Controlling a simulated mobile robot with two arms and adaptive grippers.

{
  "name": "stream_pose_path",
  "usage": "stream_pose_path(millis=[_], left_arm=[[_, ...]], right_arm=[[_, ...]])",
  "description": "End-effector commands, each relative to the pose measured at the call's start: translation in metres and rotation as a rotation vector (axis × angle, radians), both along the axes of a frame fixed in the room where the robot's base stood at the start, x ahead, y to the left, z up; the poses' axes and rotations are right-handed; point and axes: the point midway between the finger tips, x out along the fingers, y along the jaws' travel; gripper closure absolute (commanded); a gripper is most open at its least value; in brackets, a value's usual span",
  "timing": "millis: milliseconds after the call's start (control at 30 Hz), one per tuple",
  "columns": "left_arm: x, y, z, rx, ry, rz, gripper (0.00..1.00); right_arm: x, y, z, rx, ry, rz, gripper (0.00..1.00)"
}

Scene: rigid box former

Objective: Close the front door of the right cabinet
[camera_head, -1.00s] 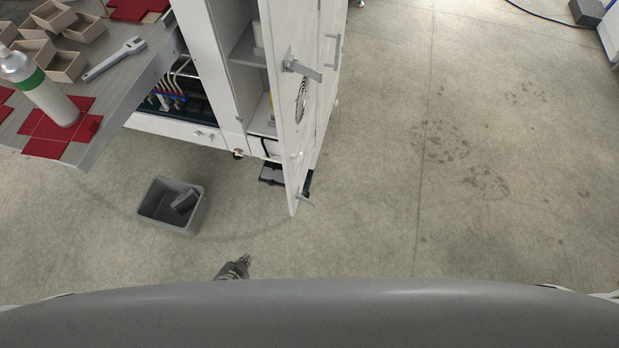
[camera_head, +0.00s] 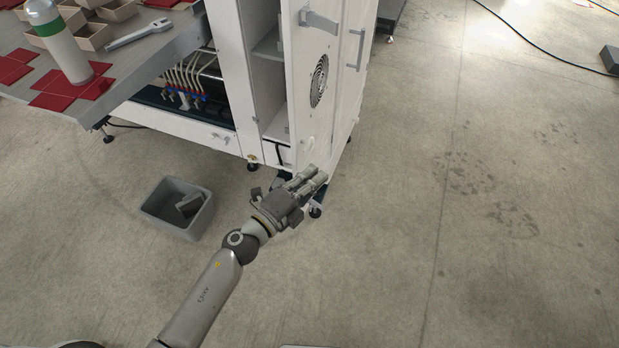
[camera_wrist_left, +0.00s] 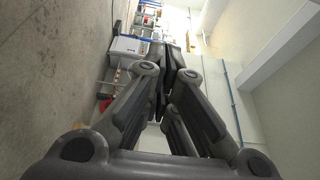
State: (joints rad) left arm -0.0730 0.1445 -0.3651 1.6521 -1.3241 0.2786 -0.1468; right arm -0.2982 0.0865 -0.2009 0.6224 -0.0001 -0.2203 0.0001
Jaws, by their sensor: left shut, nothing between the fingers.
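The right cabinet (camera_head: 230,75) is tall and white, with shelves showing through its front opening. Its front door (camera_head: 300,100) is partly open, with a grey handle (camera_head: 318,20) near the top and a round fan grille (camera_head: 319,80) below it. My left gripper (camera_head: 318,178) is shut and empty at the lower end of the door, covering its bottom corner. I cannot tell whether the fingers touch the door. In the left wrist view the closed fingers (camera_wrist_left: 168,75) fill the middle, and the door is not clear there. My right gripper is not in view.
A grey open bin (camera_head: 178,207) with a dark block inside stands on the floor left of my left arm. A table (camera_head: 150,50) at upper left holds a bottle (camera_head: 62,45), a wrench (camera_head: 138,33) and small boxes. The floor at right is clear, with a cable beyond.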

Motion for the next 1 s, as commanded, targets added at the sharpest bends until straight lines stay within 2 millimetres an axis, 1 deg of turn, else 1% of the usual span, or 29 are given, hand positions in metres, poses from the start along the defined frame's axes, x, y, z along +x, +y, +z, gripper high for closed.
stream_pose_path(millis=[33,100,333,367,400,500,600,733,1000], left_arm=[[0.010,-0.007,0.002,-0.004,-0.002,0.001,1.00],[0.022,-0.017,0.003,-0.004,-0.002,0.000,1.00],[0.060,-0.046,0.000,-0.004,0.001,0.000,1.00],[0.062,-0.042,-0.001,0.000,0.001,0.003,1.00],[0.064,-0.032,-0.001,0.001,0.002,0.005,1.00],[0.067,-0.019,-0.001,-0.001,0.002,0.003,1.00],[0.069,-0.011,-0.001,-0.002,0.003,0.001,1.00],[0.071,-0.006,-0.001,-0.002,0.003,0.002,1.00],[0.071,-0.005,-0.001,-0.003,0.002,0.002,1.00]], right_arm=[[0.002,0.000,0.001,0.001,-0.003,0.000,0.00],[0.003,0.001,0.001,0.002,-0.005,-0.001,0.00],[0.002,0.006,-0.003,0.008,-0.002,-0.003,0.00],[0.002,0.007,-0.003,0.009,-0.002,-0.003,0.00],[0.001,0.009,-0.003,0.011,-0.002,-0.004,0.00],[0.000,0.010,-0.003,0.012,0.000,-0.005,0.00],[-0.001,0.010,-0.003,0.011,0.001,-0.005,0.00],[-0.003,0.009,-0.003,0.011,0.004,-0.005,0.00],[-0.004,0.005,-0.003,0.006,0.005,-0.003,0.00]])
